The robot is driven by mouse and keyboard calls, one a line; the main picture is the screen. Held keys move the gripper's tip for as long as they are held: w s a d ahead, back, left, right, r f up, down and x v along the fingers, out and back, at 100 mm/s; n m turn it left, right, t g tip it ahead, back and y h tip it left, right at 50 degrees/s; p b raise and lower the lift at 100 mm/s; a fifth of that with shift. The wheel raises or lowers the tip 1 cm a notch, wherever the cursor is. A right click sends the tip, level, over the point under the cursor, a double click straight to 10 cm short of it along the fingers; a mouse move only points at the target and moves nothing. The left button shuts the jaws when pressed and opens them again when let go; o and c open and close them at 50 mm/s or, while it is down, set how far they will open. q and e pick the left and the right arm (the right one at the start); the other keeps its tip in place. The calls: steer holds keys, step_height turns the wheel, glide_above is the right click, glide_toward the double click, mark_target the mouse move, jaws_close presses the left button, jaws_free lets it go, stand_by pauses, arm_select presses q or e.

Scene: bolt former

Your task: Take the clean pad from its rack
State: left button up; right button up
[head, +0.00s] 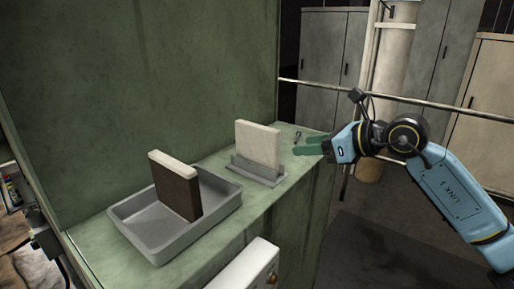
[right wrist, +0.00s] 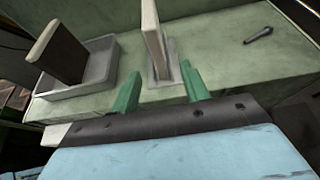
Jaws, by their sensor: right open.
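The clean pad (head: 258,144) is a pale, off-white slab standing upright in a small grey rack (head: 256,171) on the green ledge. My right gripper (head: 308,146) is just right of the pad, open and empty, its green fingers pointing at it. In the right wrist view the pad (right wrist: 153,40) stands ahead, between the lines of the two spread fingers (right wrist: 158,88), and the rack's base (right wrist: 163,72) shows below it. I see no contact between fingers and pad. My left gripper is not in view.
A grey tray (head: 150,235) left of the rack holds a dark brown block with a pale top (head: 176,186), standing tilted. A small bolt-like piece (right wrist: 258,36) lies on the ledge beyond the rack. A green wall (head: 150,80) rises behind. A white box (head: 245,268) sits in front.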

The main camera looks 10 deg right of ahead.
mark_target(278, 152)
steer(key=p+x, duration=0.1)
steer(key=x, duration=0.5)
steer(key=shift+w+a+f, duration=0.1)
steer(key=shift+w+a, duration=0.15)
steer(key=shift+a, duration=0.05)
steer(key=shift+s+f+p+x, duration=0.15)
steer(key=shift+p+x, duration=0.25)
steer(key=shift+x, duration=0.95)
steer(key=shift+s+f+p+x, duration=0.15)
steer(key=shift+p+x, duration=0.25)
steer(key=shift+x, duration=0.95)
steer(key=shift+a, duration=0.1)
steer(key=shift+c, duration=0.3)
jaws_close()
